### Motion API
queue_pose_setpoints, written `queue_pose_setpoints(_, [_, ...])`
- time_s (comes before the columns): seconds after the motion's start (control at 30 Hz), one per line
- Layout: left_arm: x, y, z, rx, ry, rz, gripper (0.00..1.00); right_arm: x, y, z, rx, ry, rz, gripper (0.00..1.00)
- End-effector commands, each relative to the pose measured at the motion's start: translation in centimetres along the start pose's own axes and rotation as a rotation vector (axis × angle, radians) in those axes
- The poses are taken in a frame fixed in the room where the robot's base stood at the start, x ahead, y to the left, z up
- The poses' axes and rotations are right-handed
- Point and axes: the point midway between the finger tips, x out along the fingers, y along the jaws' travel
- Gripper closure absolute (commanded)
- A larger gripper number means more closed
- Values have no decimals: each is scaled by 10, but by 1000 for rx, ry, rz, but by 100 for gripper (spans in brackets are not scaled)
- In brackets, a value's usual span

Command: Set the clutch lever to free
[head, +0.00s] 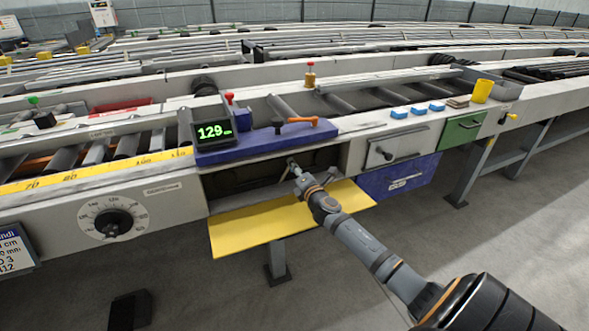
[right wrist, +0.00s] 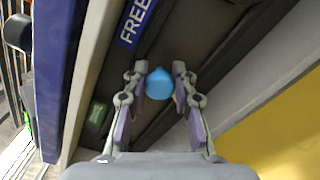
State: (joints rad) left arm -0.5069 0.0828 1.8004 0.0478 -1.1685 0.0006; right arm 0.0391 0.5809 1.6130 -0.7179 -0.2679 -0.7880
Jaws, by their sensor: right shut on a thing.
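The clutch lever's round blue knob (right wrist: 159,84) shows in the right wrist view, inside a dark recess behind the lowered yellow flap (head: 270,226). My right gripper (head: 293,165) reaches into this recess in the head view, and its fingers (right wrist: 159,74) are closed around the knob. A blue label reading FREE (right wrist: 135,22) is above and left of the knob in the wrist view. A small green label (right wrist: 96,113) is below and left of it. The lever's shaft is hidden, so I cannot tell its exact setting. My left gripper is out of view.
Above the recess is a blue slide carriage (head: 260,142) with a display reading 129 (head: 213,131) and an orange handle (head: 303,121). A round dial (head: 113,222) is at left. A grey drawer (head: 395,150), a blue drawer (head: 400,178) and a green panel (head: 460,132) are at right.

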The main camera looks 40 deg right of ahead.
Motion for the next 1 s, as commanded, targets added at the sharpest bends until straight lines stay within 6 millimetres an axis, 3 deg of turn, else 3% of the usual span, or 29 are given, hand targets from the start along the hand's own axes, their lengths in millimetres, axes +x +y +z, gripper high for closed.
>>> queue_pose_setpoints(0.17, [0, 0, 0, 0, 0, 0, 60, 0, -1, 0, 1, -1, -3, 100])
queue_pose_setpoints(0.2, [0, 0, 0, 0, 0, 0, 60, 0, -1, 0, 0, -1, -3, 71])
queue_pose_setpoints(0.37, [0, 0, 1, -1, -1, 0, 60, 0, -1, 0, 0, -1, -3, 51])
queue_pose_setpoints(0.73, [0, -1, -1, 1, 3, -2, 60, -8, -2, 0, -5, 1, -4, 51])
queue_pose_setpoints(1.0, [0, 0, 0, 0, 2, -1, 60, -67, -2, -1, -11, 5, -4, 51])
